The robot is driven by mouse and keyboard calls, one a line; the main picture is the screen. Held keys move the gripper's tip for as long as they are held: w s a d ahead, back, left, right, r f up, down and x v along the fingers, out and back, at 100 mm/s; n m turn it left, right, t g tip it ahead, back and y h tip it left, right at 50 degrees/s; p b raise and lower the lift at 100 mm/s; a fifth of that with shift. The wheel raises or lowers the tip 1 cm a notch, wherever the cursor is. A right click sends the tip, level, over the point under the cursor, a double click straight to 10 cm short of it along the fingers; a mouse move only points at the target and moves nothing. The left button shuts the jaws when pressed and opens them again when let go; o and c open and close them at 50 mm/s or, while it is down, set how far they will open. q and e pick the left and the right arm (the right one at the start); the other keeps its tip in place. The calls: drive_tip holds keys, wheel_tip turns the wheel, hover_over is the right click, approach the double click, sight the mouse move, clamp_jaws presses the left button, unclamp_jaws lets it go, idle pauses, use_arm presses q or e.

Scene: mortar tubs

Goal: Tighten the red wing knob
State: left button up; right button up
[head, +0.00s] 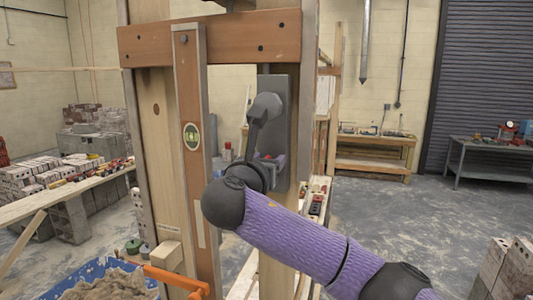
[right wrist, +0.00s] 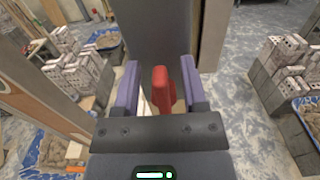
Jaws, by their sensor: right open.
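My right gripper (right wrist: 162,90) is open, with one purple finger on each side of the knob. In the head view my right gripper (head: 268,160) is at the lower part of the grey plate (head: 279,90) on a wooden post, and my wrist mostly hides the knob. My left gripper is in neither view.
A wooden frame with a spirit level (head: 192,137) stands left of the plate. A blue tub (head: 82,276) of mortar is at the lower left, beside an orange clamp (head: 175,278). Bricks lie on a plank at left, and stacks stand at lower right. Open floor lies right.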

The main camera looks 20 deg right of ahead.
sight(284, 171)
drive_tip(key=shift+d+f, duration=0.1)
clamp_jaws()
drive_tip(key=shift+m, duration=0.3)
drive_tip(key=m, duration=0.1)
drive_tip(key=m+b, duration=0.2)
drive_tip(key=shift+s+d+f+m, duration=0.15)
drive_tip(key=shift+s+d+m, duration=0.15)
drive_tip(key=shift+m, duration=0.1)
drive_tip(key=shift+s+d+f+m+b, duration=0.15)
drive_tip(key=shift+d+f+m+b, duration=0.15)
drive_tip(key=shift+m+b, duration=1.45)
drive_tip(key=shift+s+d+f+m+b, duration=0.15)
drive_tip(key=shift+f+m+b, duration=0.4)
drive_tip(key=shift+m, duration=2.15)
drive_tip(key=shift+s+d+f+m+b, duration=0.2)
drive_tip(key=shift+m+b, duration=1.1)
drive_tip(key=shift+m, duration=0.95)
drive_tip(key=shift+f, duration=0.1)
